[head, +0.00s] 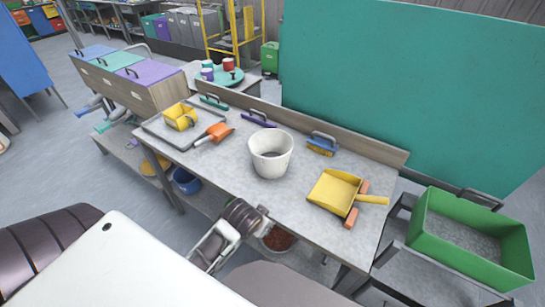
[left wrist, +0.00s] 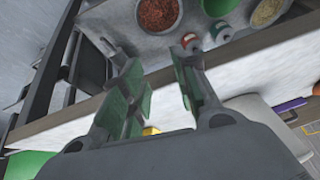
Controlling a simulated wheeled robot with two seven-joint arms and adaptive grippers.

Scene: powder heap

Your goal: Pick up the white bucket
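The white bucket (head: 271,158) stands upright and open-topped near the middle of the grey worktable (head: 225,165). A pale rounded shape (left wrist: 262,122) at the lower right of the left wrist view looks like part of it. My left gripper (head: 264,221) is at the table's front edge, in front of the bucket and apart from it. In the left wrist view its two green-padded fingers (left wrist: 160,58) are spread with nothing between them. My right gripper is not in view.
An orange scoop (head: 216,132) lies left. A bowl of red granules (head: 278,238) is below the front edge.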

